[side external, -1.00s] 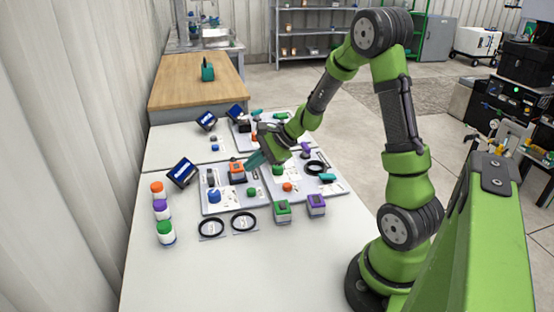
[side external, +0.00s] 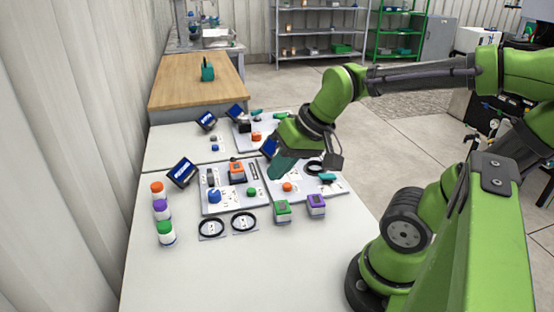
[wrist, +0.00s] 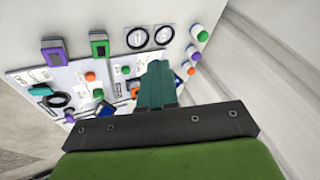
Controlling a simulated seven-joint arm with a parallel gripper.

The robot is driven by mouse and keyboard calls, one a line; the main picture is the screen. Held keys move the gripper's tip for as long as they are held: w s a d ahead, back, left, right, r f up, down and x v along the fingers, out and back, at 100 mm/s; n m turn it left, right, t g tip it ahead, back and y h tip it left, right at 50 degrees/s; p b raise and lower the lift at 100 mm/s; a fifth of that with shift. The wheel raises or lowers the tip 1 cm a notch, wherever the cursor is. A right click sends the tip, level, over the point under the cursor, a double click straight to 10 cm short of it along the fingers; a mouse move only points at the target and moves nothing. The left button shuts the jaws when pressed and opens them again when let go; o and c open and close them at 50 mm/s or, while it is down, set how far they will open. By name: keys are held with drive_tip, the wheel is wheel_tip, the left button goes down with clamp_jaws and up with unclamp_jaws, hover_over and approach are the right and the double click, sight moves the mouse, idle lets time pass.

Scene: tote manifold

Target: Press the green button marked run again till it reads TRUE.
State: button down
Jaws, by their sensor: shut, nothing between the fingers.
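One green button (side external: 251,192) is on the near left panel (side external: 222,207) in the side view. It also shows in the wrist view (wrist: 125,70), left of my fingertips. A second green button (wrist: 98,93) shows in the wrist view, near an orange button (wrist: 90,76). In the side view my gripper hides this second one. My gripper (side external: 280,177), with teal fingers, is shut and empty, pointing down over the near right panel (side external: 322,192). I cannot tell whether it touches anything. The button labels and the screen (side external: 183,172) text are too small to read.
A green box (side external: 282,211) and a purple box (side external: 316,205) stand in front of the panels. Two black rings (side external: 212,226) lie beside them. Several capped bottles (side external: 161,209) stand at the left. The front of the white table (side external: 220,280) is clear.

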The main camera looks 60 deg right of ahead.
drive_tip(key=r, duration=0.1)
drive_tip(key=s+a+r+n, duration=0.1)
drive_tip(key=a+t, duration=0.1)
drive_tip(key=shift+s+r+n, duration=0.25)
drive_tip(key=shift+r+n, duration=0.05)
drive_tip(key=shift+r, duration=0.1)
